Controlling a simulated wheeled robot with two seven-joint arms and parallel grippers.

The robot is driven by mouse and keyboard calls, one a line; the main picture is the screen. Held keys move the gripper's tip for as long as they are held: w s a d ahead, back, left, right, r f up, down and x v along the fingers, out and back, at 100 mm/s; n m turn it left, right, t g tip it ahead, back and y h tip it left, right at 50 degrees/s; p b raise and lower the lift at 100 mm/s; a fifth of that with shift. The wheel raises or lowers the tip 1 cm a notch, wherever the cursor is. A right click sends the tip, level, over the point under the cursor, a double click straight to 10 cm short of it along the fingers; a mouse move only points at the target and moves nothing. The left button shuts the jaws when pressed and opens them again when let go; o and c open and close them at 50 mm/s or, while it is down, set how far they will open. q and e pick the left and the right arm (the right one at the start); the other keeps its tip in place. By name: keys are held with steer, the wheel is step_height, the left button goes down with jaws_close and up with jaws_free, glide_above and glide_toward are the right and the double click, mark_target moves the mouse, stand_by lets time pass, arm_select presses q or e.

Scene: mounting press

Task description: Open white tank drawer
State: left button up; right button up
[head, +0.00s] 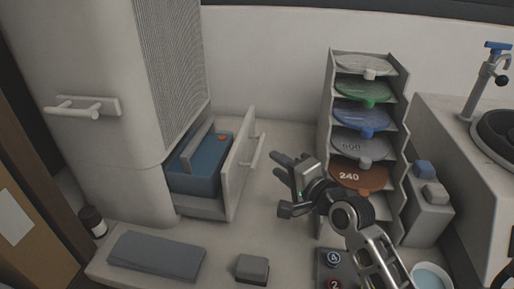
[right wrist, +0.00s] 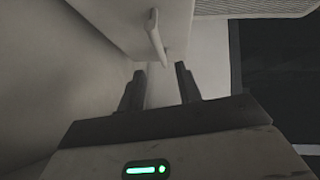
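The white tank drawer (head: 236,178) stands pulled out from the lower part of the tall white machine, with a blue tank (head: 192,182) inside it. Its bar handle (head: 257,150) is on the front panel and also shows in the right wrist view (right wrist: 156,40). My right gripper (head: 280,183) is open and empty, just right of the handle, with its fingers pointing towards the drawer. In the right wrist view the handle is beyond the spread fingertips (right wrist: 160,69), and nothing is between them. My left gripper is not in view.
The tall white machine (head: 100,60) has another handle (head: 80,107) higher up. A disc rack (head: 333,85) stands right of my gripper. A grey flat pad (head: 156,256) and a small grey block (head: 252,269) lie in front.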

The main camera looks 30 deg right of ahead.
mark_target(258, 149)
steer(key=w, duration=0.6)
steer(key=w+a+f, duration=0.1)
steer(key=w, duration=0.2)
steer(key=shift+a+f, duration=0.1)
jaws_close()
